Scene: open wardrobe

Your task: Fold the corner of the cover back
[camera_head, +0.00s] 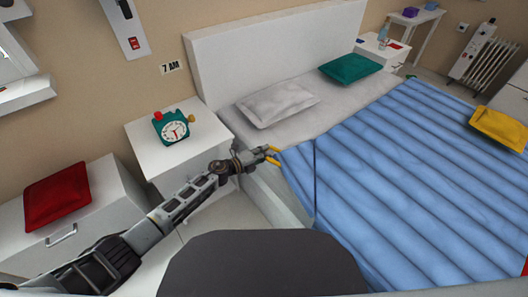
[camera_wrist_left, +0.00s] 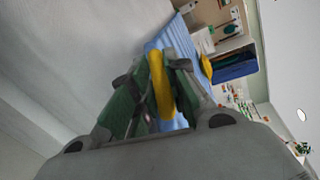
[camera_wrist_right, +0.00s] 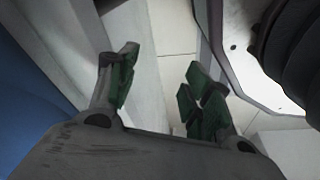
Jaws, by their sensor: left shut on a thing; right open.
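The blue cover (camera_head: 400,165) lies over the bed, with its near upper corner beside my left gripper (camera_head: 267,155). A yellow curved piece, like a loop, sits at that corner; in the left wrist view the yellow loop (camera_wrist_left: 160,85) is between the green-padded fingers. My left gripper is shut on it at the bed's near side. The blue cover also shows behind the fingers in that view (camera_wrist_left: 178,38). How the loop joins the cover is hidden. My right gripper (camera_wrist_right: 152,95) shows only in its own wrist view, open and empty.
A white pillow (camera_head: 277,103) and a green pillow (camera_head: 350,67) lie at the headboard (camera_head: 270,50). A nightstand (camera_head: 200,140) with a green clock (camera_head: 173,128) stands left of the bed. A red cushion (camera_head: 57,196) lies on a cabinet.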

